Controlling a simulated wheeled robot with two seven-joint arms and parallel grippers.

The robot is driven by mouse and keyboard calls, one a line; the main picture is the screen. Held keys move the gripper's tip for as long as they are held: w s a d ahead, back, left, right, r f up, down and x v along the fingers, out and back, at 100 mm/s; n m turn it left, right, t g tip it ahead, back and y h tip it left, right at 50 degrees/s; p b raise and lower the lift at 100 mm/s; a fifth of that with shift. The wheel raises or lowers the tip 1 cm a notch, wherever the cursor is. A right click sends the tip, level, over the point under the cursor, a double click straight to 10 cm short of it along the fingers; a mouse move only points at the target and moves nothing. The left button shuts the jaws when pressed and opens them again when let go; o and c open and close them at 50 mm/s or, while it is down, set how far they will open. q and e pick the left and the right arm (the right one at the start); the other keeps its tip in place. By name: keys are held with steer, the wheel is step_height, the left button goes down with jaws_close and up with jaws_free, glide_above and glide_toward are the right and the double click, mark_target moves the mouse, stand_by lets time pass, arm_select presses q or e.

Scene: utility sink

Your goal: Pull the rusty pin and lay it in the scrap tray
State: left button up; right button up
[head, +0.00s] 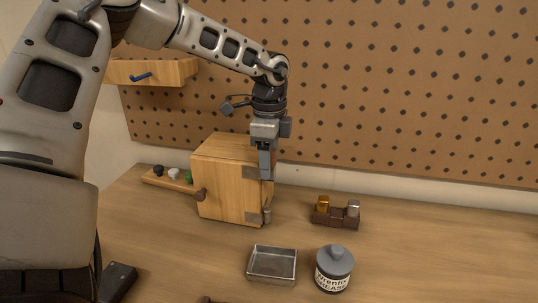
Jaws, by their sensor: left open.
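A wooden box (225,180) stands on the bench, with grey metal hinges at its right front edge. The upper hinge (253,172) is partly covered by my left gripper (266,177), which points straight down there with open jaws. The lower hinge (255,217) is in plain view, with a small upright pin-like part (267,208). I cannot make out the rusty pin for sure; the fingers may hide it at the upper hinge. I cannot tell whether the fingers touch anything. The metal scrap tray (272,279) lies in front of the box and looks empty. My right gripper is not in view.
A grey grease jar (334,270) stands right of the tray. A small dark rack (337,219) holds a brass and a silver piece behind it. A wooden strip (154,180) with coloured knobs lies left of the box. Pegboard (420,90) closes the back. The bench's right side is clear.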

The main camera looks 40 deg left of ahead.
arm_select(q)
steer(key=c, duration=1.1)
steer(key=shift+r+p, duration=0.3)
steer(key=shift+r, duration=0.3)
step_height(320, 180, up, 2)
steer(key=shift+r+p, duration=0.25)
steer(key=shift+p, duration=0.35)
steer(key=d+r, duration=0.3)
steer(key=d, duration=0.1)
steer(key=s+d+r, duration=0.1)
steer(key=d+r, duration=0.2)
steer(key=d, duration=0.2)
steer(key=s+d+r+p, duration=0.1)
steer(key=d+r, duration=0.2)
steer(key=d, duration=0.1)
steer(key=shift+s+d+r, duration=0.1)
steer(key=shift+s+d, duration=0.1)
steer(key=shift+d, duration=0.2)
